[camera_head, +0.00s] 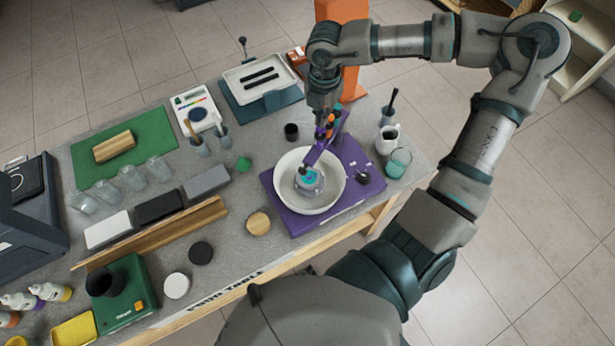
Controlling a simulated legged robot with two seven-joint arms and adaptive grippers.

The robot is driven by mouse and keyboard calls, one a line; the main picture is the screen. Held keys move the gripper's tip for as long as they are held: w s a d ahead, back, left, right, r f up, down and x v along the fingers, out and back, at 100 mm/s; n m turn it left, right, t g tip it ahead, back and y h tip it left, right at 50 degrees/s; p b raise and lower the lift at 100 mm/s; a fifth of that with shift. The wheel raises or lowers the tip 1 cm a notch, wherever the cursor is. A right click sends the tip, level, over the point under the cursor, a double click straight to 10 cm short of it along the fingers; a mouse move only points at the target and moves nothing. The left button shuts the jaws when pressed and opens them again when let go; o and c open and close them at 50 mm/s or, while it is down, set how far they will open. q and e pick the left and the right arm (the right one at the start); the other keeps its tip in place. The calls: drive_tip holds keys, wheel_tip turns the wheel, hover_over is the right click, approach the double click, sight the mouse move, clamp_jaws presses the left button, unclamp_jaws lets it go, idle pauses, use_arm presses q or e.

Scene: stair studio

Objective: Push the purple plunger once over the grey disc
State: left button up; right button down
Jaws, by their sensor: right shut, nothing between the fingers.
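A purple arm-like part (322,147), which looks like the plunger, slants down from below my right gripper towards a white bowl. The white bowl (337,188) sits on a purple base (370,178). Inside the bowl is a grey round piece with a teal centre (309,182), which may be the grey disc. The purple part's lower end is over or on this piece; I cannot tell whether they touch. My right gripper (326,112) is shut with nothing held, pointing down at the purple part's upper end, where small orange and blue parts show. My left gripper is not in view.
A white mug (388,139) and a teal glass (399,162) stand right of the base. A small black cup (291,131) stands behind the bowl. A wooden disc (258,223), black disc (201,252) and white disc (177,285) lie to the left. A wooden rail (155,233) lies further left.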

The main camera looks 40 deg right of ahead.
drive_tip(key=shift+d, duration=0.1)
drive_tip(key=shift+d+r, duration=0.1)
drive_tip(key=shift+r, duration=0.25)
drive_tip(key=r, duration=0.1)
drive_tip(key=r+p, duration=0.1)
drive_tip(key=r, duration=0.1)
drive_tip(key=r+p, duration=0.1)
drive_tip(key=r, duration=0.1)
drive_tip(key=shift+a+r, duration=0.2)
drive_tip(key=shift+a, duration=0.2)
drive_tip(key=shift+d, duration=0.3)
drive_tip(key=shift+a, duration=0.15)
